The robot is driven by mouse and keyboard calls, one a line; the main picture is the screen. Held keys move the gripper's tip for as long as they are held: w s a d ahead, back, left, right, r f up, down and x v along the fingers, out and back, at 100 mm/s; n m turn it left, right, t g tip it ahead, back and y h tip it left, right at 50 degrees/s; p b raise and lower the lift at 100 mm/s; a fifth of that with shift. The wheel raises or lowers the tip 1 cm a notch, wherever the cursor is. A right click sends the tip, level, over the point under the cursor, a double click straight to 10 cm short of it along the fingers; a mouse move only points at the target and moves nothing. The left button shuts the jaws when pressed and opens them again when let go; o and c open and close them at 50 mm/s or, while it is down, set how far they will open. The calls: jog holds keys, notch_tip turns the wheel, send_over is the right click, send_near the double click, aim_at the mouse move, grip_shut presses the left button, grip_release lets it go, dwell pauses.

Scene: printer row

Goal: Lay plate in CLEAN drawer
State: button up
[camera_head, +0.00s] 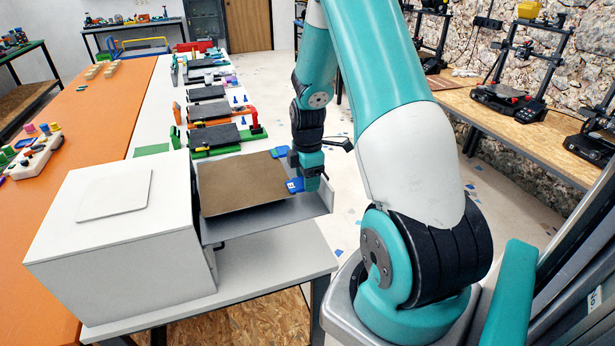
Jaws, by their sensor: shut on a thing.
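A flat brown plate (240,182) lies over an open grey drawer (275,216) that sticks out to the right from a white cabinet (120,240). The plate has a blue tab (291,186) at its right edge. My gripper (299,180) points down at that edge and is shut on the tab. The plate looks roughly level and within the drawer's walls. I cannot tell whether it touches the drawer floor. No CLEAN label is readable in this view.
Several printers with dark beds (214,136) stand in a row behind the drawer on the white table (270,262). An orange table (75,130) is at the left. More printers (510,100) stand on a wooden bench at the right. The floor between is open.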

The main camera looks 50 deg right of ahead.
jog(key=shift+f, duration=0.1)
jog(key=o, duration=1.4)
jog(key=shift+c, duration=0.2)
notch_tip(320, 180, up, 18)
jog(key=b, duration=0.3)
jog(key=shift+f, duration=0.25)
